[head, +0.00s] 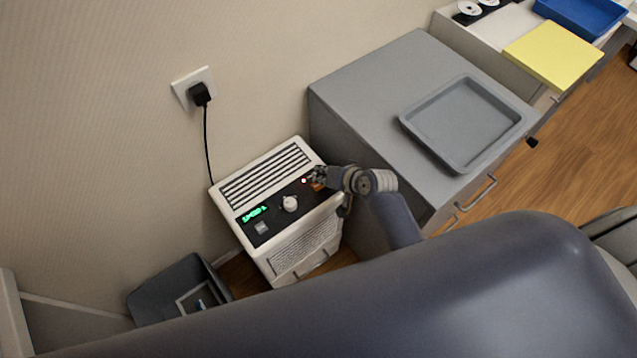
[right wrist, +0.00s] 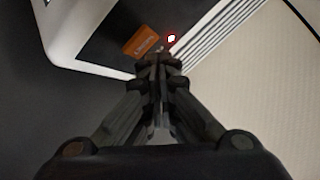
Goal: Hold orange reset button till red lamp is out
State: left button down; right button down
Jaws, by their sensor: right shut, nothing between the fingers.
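A white appliance (head: 292,246) with a black control panel stands on the floor against the wall. Its red lamp (head: 304,181) glows, and it is lit in the right wrist view (right wrist: 171,38) too. The orange reset button (right wrist: 141,41) shows beside the lamp in the right wrist view; in the head view it is mostly hidden by my gripper. My right gripper (head: 317,177) is shut and empty at the panel's right end. In the right wrist view its fingertips (right wrist: 158,60) are just beside the button; I cannot tell whether they touch it. My left gripper is not in view.
The panel also has a white knob (head: 290,203) and a green display (head: 254,214). A grey cabinet (head: 365,75) with a grey tray (head: 408,127) stands close on the right. A dark bin (head: 160,300) stands at left. A black plug (head: 200,94) sits in the wall socket.

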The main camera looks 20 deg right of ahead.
jog(key=shift+f, duration=0.4)
jog(key=shift+f+b, duration=0.3)
jog(key=shift+f, duration=0.15)
dwell(1.8)
jog(key=shift+r, duration=0.1)
dwell(1.2)
jog(key=shift+r+p, duration=0.8)
jog(key=shift+p, duration=0.2)
notch_tip(320, 180, up, 5)
jog(key=p, duration=0.5)
